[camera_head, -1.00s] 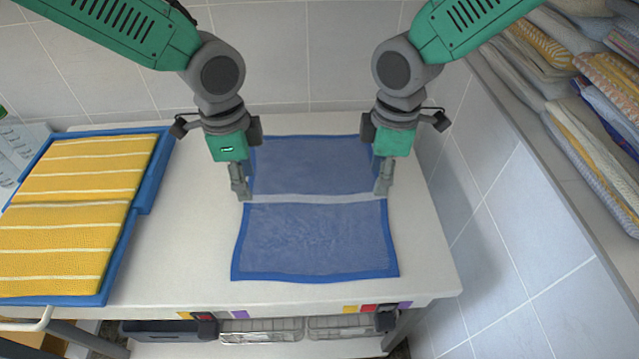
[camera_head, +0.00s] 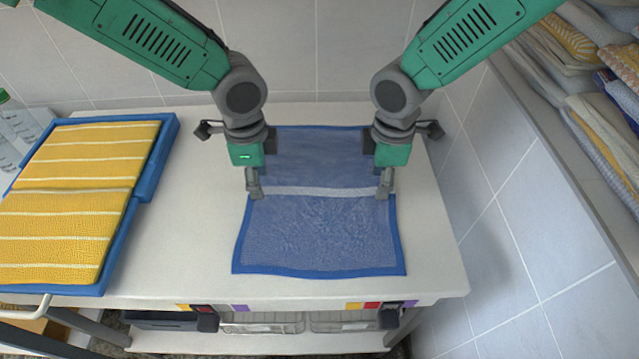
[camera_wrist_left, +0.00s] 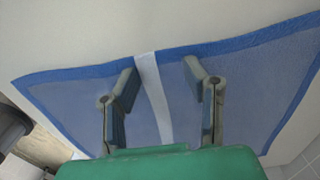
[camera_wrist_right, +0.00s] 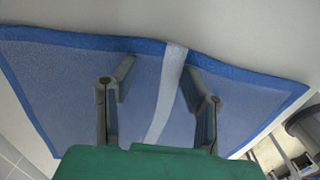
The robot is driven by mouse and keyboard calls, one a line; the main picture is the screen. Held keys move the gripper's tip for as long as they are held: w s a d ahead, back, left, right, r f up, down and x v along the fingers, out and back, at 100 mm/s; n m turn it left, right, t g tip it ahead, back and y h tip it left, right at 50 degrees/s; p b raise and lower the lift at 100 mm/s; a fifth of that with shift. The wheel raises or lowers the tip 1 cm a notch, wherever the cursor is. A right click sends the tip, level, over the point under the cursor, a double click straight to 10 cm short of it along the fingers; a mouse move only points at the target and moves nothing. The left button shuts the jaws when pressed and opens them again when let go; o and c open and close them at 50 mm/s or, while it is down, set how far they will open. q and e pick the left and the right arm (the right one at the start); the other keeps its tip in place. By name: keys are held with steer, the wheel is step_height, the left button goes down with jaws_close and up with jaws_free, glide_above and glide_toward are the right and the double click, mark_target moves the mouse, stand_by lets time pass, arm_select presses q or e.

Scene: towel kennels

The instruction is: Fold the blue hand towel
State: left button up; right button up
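The blue hand towel (camera_head: 318,235) lies spread flat on the white table, with a darker blue border and a pale stripe (camera_head: 320,191) across its middle. My left gripper (camera_head: 254,193) is over the towel's left edge at the stripe; in the left wrist view its fingers (camera_wrist_left: 160,80) are apart on either side of the stripe. My right gripper (camera_head: 384,193) is over the right edge at the stripe; in the right wrist view its fingers (camera_wrist_right: 158,80) are also apart around the stripe. Neither holds cloth. Whether the fingertips touch the towel I cannot tell.
A blue tray (camera_head: 160,165) with yellow striped towels (camera_head: 70,200) stands at the left of the table (camera_head: 185,240). Shelves with folded towels (camera_head: 590,100) are at the right, beside a tiled wall (camera_head: 500,220). The table around the towel is clear.

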arm_select(q)
steer(key=shift+a+f, duration=0.15)
steer(key=shift+a, duration=0.05)
arm_select(e)
steer(key=shift+a+f, duration=0.1)
steer(key=shift+a, duration=0.05)
arm_select(q)
steer(key=shift+c, duration=0.4)
arm_select(e)
steer(key=shift+c, duration=0.4)
arm_select(q)
steer(key=shift+s+f, duration=0.1)
steer(key=shift+f, duration=0.05)
jaws_close()
arm_select(e)
steer(key=shift+s+f, duration=0.1)
steer(key=shift+f, duration=0.05)
jaws_close()
